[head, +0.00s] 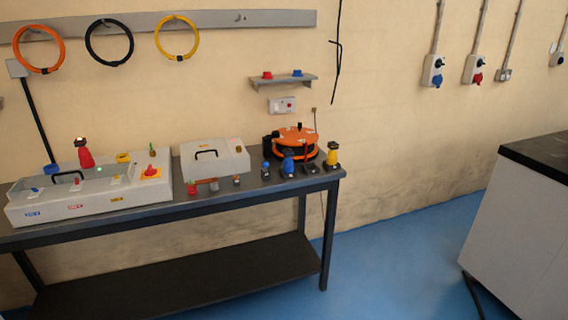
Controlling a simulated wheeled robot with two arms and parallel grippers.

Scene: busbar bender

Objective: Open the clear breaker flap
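I cannot make out a clear breaker flap for certain; any see-through cover is too small to tell from here. A small white wall box (283,105) with a red spot on its right side is fixed above the bench, below a little shelf. A long light-grey control box (92,192) with a black handle, small switches, a green light and a red knob on yellow stands at the bench's left. Neither of my grippers shows in the head view.
A dark bench (255,197) runs along the wall. On it stand a smaller grey case (214,158), an orange reel (296,141) and several small plugs and connectors near the front edge. A grey cabinet (527,205) stands at right. Blue floor (395,262) lies clear between them.

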